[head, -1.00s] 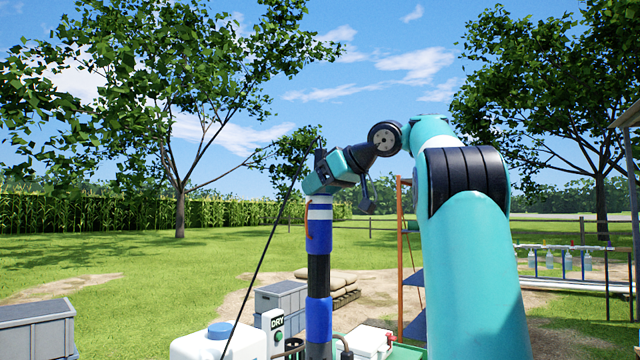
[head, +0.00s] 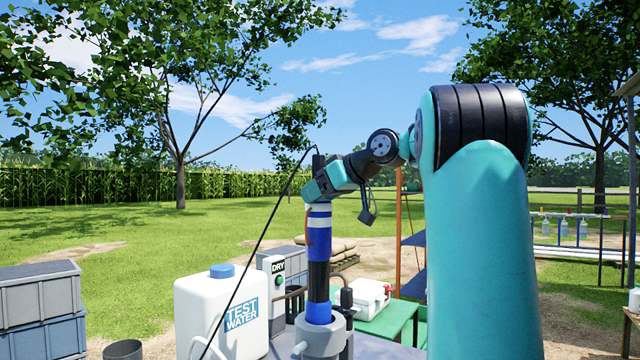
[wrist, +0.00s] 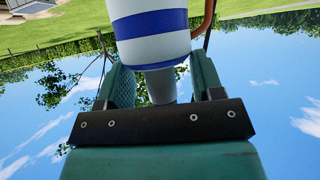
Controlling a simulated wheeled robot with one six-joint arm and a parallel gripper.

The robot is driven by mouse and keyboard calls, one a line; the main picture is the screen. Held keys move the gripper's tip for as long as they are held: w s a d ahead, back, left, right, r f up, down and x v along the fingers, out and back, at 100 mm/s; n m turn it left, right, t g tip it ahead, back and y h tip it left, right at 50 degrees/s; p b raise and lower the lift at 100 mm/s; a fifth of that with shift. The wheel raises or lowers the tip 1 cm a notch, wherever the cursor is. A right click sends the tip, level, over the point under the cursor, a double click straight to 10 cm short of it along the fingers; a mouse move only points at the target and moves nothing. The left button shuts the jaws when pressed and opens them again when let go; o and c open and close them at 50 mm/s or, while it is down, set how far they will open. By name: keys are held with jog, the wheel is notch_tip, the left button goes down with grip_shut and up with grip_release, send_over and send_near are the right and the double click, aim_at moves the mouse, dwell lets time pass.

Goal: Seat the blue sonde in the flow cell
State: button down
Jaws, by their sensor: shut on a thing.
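The blue sonde (head: 319,235) is a tall tube with blue and black sections and white bands near its top. It hangs close to upright, and a black cable runs from its top. My gripper (head: 322,186) is shut on its upper end; in the wrist view the two teal jaws (wrist: 160,85) stand on either side of the sonde (wrist: 150,28). The flow cell (head: 320,338) is a grey cup with a side port, low in the head view. The sonde's lower blue end is at the cup's mouth; its tip is hidden, so its depth inside cannot be told.
A white TEST WATER jug (head: 222,312) stands just left of the flow cell. A DRY-marked post (head: 277,285) and a dark holder are behind. A white cooler box (head: 368,300) sits on a green table to the right.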

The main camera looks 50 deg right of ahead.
jog(key=shift+f, duration=0.2)
jog(key=shift+c, duration=1.3)
grip_release()
jog(key=shift+f, duration=0.1)
jog(key=a+p+v, duration=0.1)
jog(key=p+v, duration=0.4)
jog(key=v, duration=0.7)
jog(key=shift+d+p, duration=0.3)
jog(key=shift+d, duration=0.15)
jog(key=shift+a, duration=0.1)
